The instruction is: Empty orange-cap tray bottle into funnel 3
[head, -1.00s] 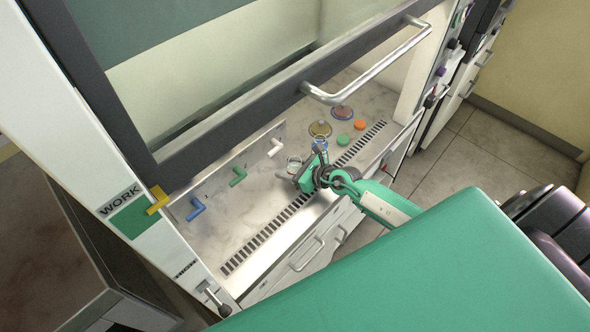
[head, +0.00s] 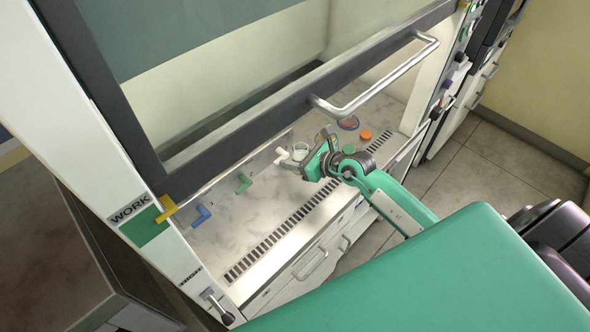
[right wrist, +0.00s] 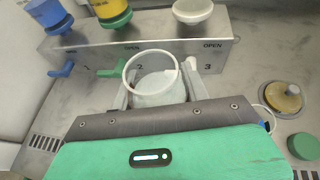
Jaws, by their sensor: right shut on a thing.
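My right gripper (head: 312,165) is shut on an uncapped clear bottle (right wrist: 153,77), held between the fingers in front of the manifold panel. The bottle also shows in the head view (head: 299,151). Its round mouth faces the wrist camera; its contents are unclear. The white funnel (right wrist: 193,10) sits on the panel above the number 3, behind and right of the bottle in the wrist view. An orange cap (head: 365,134) lies on the worktop. The left gripper is not in view.
Blue (head: 200,215), green (head: 243,183) and white (head: 283,156) valve handles stick out. The raised sash handle (head: 380,80) hangs above.

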